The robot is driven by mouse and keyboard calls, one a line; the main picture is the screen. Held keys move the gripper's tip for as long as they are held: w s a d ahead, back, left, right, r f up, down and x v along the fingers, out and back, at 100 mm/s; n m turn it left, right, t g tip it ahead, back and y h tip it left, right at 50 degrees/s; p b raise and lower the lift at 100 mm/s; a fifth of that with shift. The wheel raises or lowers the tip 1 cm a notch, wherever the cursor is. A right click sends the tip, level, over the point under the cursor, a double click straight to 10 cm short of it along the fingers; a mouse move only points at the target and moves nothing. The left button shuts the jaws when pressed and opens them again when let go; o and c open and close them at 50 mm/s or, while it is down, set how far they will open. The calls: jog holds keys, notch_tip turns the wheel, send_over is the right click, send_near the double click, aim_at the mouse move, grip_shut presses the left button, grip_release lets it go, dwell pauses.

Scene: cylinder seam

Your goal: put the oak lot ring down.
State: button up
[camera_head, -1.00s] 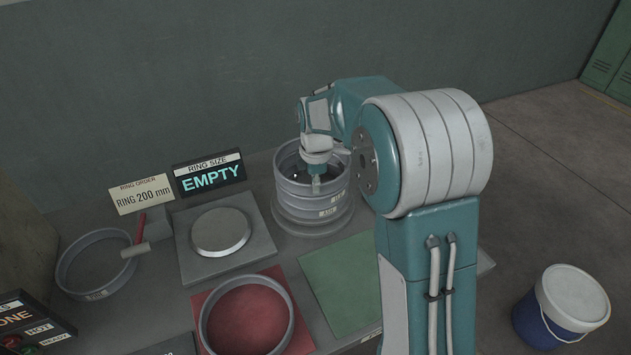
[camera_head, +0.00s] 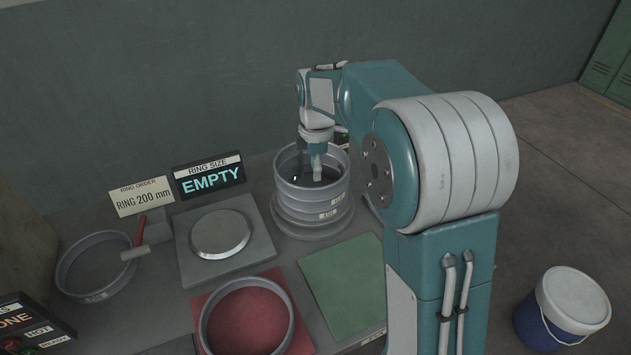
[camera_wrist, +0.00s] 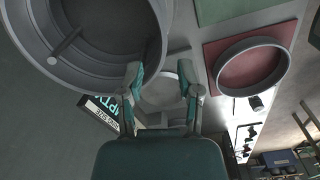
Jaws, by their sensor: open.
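A stack of grey metal rings (camera_head: 305,196) stands on a round base at the back of the bench. Small labels show on its front, too small to read, so I cannot tell which ring is the oak lot. The stack also fills the upper left of the wrist view (camera_wrist: 152,62).
A red mat (camera_head: 202,300) carries a grey ring (camera_head: 204,325). A green mat (camera_head: 340,285) is bare. A plate with a round pad (camera_head: 221,232) is empty, behind it a sign (camera_head: 208,176) reading EMPTY. Another ring (camera_head: 65,270) lies left, beside a red-handled tool (camera_head: 140,232).

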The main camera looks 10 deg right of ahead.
jog(key=s+r+m+t, duration=0.1)
jog(key=s+r+m, duration=0.3)
jog(key=s+r, duration=0.45)
jog(key=s+d+f+m+t, duration=0.1)
jog(key=s+m+t, duration=0.3)
jog(key=s+m, duration=0.8)
jog(key=s+f, duration=0.1)
jog(key=s, duration=0.6)
jog(key=shift+s+m, duration=0.2)
jog(key=shift+m, duration=0.1)
jog(key=shift+d+r, duration=0.1)
jog(key=shift+d, duration=0.1)
